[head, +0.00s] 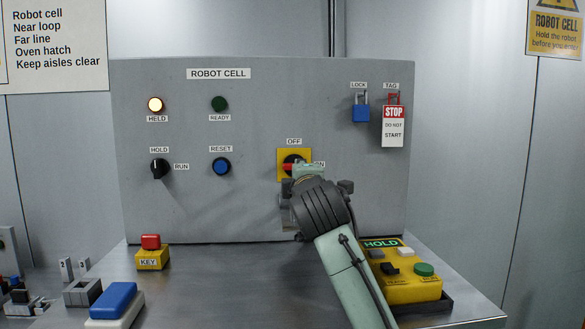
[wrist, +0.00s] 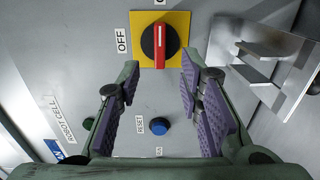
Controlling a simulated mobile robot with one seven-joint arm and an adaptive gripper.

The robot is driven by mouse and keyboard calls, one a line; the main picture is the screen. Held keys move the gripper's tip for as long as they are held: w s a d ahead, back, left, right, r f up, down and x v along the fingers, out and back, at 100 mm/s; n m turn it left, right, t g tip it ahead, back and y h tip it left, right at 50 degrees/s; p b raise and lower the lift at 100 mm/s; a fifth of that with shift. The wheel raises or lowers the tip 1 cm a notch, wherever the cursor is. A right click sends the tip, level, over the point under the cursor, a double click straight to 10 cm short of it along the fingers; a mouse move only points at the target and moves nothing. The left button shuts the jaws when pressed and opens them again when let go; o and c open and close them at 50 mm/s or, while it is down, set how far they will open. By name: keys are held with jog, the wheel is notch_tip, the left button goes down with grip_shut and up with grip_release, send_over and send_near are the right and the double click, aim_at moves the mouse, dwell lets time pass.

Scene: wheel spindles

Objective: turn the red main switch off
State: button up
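The red main switch (wrist: 160,42) is a red handle on a black dial with a yellow plate. In the wrist view its white mark points up, away from the OFF label at its left; in the head view that is towards the ON label at its right. My gripper (wrist: 159,68) is open and empty, one finger on each side below the switch in the wrist view. I see no contact with the handle. In the head view my gripper (head: 303,172) covers part of the switch (head: 288,167) on the grey panel.
The panel (head: 200,210) also carries a lit HELD lamp (head: 155,104), a HOLD/RUN knob (head: 160,168), a blue RESET button (head: 221,167), a blue padlock (head: 361,112) and a STOP tag (head: 394,128). A yellow control box (head: 405,290) stands at front right. A metal bracket (wrist: 262,65) is near the right finger.

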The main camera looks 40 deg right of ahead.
jog(key=p+x, duration=0.2)
jog(key=x, duration=0.6)
jog(key=shift+w, duration=0.3)
jog(key=shift+d, duration=0.1)
jog(key=shift+c, duration=0.4)
grip_shut()
